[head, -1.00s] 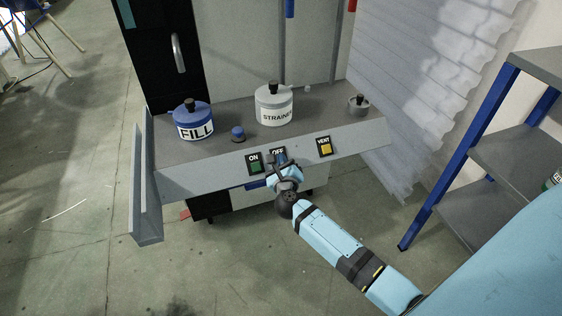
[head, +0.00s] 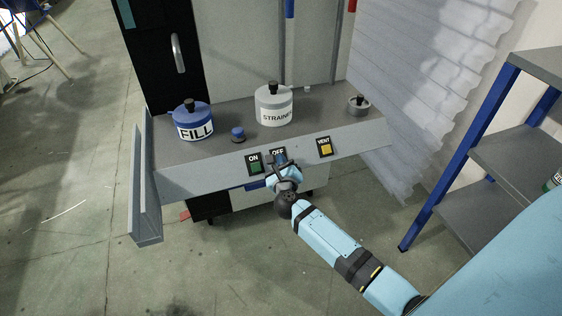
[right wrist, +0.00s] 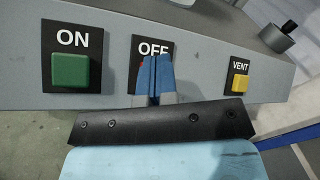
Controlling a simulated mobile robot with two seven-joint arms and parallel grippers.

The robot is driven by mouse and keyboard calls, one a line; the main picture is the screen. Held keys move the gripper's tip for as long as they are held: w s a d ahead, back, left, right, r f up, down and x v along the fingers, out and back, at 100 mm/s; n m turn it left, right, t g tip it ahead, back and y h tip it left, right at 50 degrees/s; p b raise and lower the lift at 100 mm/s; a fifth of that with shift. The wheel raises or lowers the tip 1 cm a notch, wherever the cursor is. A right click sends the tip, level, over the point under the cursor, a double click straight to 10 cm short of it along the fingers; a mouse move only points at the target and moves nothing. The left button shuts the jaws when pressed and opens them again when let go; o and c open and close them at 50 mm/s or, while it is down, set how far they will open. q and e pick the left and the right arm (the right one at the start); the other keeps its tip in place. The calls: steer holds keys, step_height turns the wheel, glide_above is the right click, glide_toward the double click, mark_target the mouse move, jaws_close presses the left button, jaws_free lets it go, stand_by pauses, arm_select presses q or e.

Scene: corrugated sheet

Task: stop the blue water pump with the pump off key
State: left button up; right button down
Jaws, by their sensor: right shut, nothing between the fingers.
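The pump off key, labelled OFF (head: 278,151), is on the sloped front panel between the green ON key (head: 255,166) and the yellow VENT key (head: 325,148). My right gripper (head: 281,162) is at the OFF key, shut and empty. In the right wrist view its blue fingertips (right wrist: 155,66) are together in front of the OFF plate (right wrist: 139,50). They hide most of the key; only a sliver of red shows beside them. I cannot tell whether they touch or press it. I cannot pick out the pump itself. My left gripper is not in view.
A blue FILL pot (head: 193,122), a white STRAINER pot (head: 273,106), a small blue knob (head: 237,134) and a grey fitting (head: 358,106) stand on the top behind the panel. A blue-framed shelf (head: 463,150) is at right. Floor is open at left.

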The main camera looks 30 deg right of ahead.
stand_by(0.4)
steer(key=shift+s+a+r+p, duration=0.15)
steer(key=shift+s+r+p, duration=0.4)
steer(key=shift+p, duration=0.2)
steer(key=s+r+p, duration=0.1)
steer(key=p, duration=0.1)
steer(key=s+r+p, duration=0.2)
steer(key=shift+s+a+r, duration=0.25)
steer(key=shift+a, duration=0.15)
stand_by(0.5)
